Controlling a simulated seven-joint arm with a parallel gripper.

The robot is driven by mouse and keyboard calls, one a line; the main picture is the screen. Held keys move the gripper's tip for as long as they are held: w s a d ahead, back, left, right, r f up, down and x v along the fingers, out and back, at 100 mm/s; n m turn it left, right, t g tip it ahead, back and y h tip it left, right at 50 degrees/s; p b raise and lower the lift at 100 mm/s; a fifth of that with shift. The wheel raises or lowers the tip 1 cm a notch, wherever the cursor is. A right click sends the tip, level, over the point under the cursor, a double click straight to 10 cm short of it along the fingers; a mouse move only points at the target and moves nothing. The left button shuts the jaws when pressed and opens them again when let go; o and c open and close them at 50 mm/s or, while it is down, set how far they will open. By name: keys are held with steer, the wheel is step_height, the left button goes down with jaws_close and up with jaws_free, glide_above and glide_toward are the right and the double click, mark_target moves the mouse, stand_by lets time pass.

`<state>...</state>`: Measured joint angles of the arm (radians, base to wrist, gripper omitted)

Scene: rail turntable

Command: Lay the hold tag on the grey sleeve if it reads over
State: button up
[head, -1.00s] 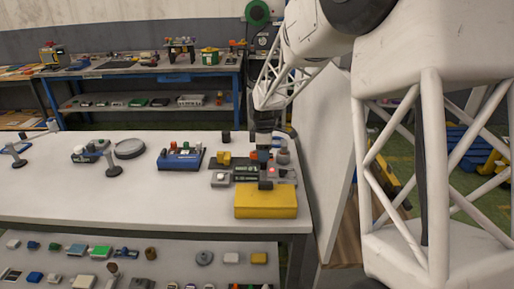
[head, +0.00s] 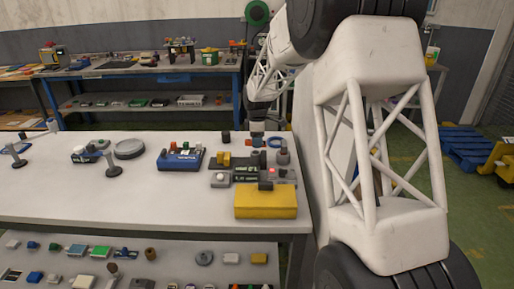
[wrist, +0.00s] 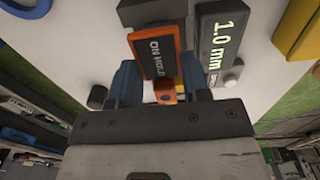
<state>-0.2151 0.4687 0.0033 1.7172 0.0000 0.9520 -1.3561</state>
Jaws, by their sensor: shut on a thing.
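My gripper (head: 265,140) is shut on the hold tag (head: 256,142) and holds it up at the back of the instrument group. In the wrist view, the tag (wrist: 155,52) is a dark plate with an orange rim reading "ON HOLD", between the blue fingers of my gripper (wrist: 160,66). A dark readout (wrist: 222,40) beside it shows "1.0 mm" in light figures; in the head view the readout (head: 246,175) is too small to read. A grey upright round piece (head: 283,157) stands right of the readout; I cannot tell whether it is the grey sleeve.
A yellow box (head: 265,203) stands at the bench's front edge, before the readout. A blue device (head: 180,158) and a grey disc (head: 129,149) lie to the left. The white bench (head: 120,200) is clear at the front left. A pale panel rises at right.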

mark_target(257, 153)
steer(key=shift+w, duration=0.2)
steer(key=shift+f, duration=1.75)
steer(key=shift+f, duration=0.15)
steer(key=o, duration=0.9)
step_height(257, 153, up, 12)
